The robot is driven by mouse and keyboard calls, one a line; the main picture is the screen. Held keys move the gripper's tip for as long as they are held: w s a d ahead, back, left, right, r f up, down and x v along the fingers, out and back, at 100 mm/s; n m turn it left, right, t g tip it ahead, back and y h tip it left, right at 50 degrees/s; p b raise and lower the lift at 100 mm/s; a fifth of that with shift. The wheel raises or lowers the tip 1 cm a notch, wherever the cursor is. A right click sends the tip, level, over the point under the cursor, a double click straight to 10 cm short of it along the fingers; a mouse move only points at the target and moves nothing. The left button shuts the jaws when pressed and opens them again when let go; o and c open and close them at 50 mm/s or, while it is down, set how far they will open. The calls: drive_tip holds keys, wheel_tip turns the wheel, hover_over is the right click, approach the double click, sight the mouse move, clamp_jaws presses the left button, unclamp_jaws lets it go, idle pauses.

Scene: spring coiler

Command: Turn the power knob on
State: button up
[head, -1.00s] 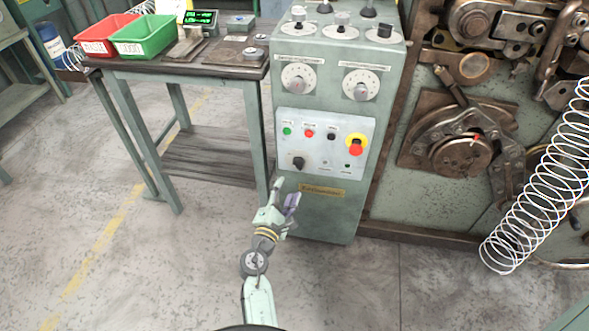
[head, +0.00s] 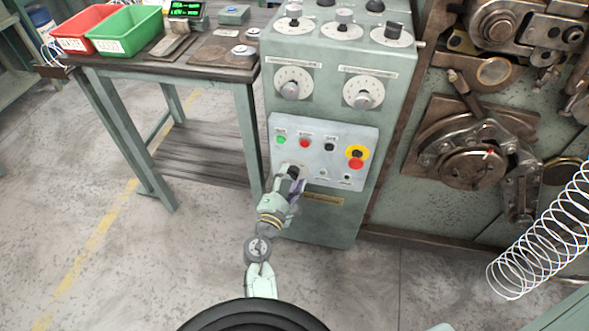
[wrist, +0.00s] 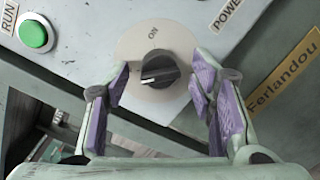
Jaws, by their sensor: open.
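The power knob (wrist: 160,70) is a black rotary knob on a pale round plate with an "ON" mark above it. In the head view my gripper (head: 288,180) is in front of the lower left of the control panel (head: 345,140) and partly covers the knob (head: 293,172).
A green button (head: 281,140), a red button (head: 304,143) and a black button (head: 329,146) sit above the knob. A red stop button on yellow (head: 356,155) is to the right. A bench (head: 170,70) with red and green bins stands left. Floor in front is clear.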

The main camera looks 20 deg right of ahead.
drive_tip(key=shift+w+d, duration=0.15)
drive_tip(key=shift+w, duration=0.05)
drive_tip(key=shift+c, duration=0.5)
drive_tip(key=shift+r, duration=0.1)
drive_tip(key=c, duration=1)
